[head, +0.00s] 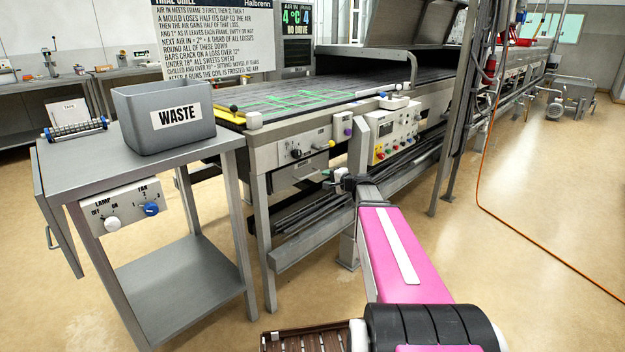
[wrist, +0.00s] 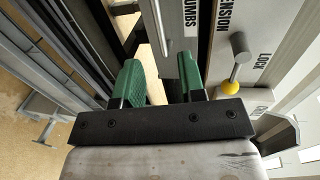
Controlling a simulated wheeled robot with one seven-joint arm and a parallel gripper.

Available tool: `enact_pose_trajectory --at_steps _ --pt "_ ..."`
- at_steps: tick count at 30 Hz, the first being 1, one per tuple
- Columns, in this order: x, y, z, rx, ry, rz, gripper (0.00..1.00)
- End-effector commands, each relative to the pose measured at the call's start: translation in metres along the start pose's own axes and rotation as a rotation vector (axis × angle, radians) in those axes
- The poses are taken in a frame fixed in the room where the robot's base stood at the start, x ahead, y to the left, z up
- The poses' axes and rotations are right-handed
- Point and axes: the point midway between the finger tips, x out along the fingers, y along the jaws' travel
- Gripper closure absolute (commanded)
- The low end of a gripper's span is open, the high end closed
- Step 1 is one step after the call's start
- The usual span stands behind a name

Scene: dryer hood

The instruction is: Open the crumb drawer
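The crumb drawer (head: 297,171) is a grey metal front under the control panel at the near end of the conveyor machine. It looks closed in the head view. In the wrist view a drawer face labelled with the end of "CRUMBS" (wrist: 189,14) is at the top, with a thin silver bar (wrist: 158,25) beside it that looks like its handle. My gripper (wrist: 162,85) has two green fingers, apart, with nothing visibly clamped between them. The bar lies ahead, between the lines of the fingers; contact cannot be told. In the head view my gripper (head: 346,183) is small and dark beside the machine's frame.
A yellow-knobbed lever (wrist: 232,85) stands close right of the fingers, by the "LOCK" marking. A steel cart (head: 185,285) with a grey waste bin (head: 165,112) stands left of the machine. An orange hose (head: 535,255) crosses the open floor at right.

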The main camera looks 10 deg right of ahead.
Motion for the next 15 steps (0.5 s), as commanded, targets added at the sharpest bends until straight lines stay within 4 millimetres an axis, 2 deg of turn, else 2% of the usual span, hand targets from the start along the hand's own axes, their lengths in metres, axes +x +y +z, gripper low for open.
enact_pose_trajectory --at_steps 9,15 --pt "0.056 0.001 0.000 -0.002 -0.005 0.002 0.63" --pt "0.085 0.001 0.000 -0.002 -0.004 0.003 0.63"
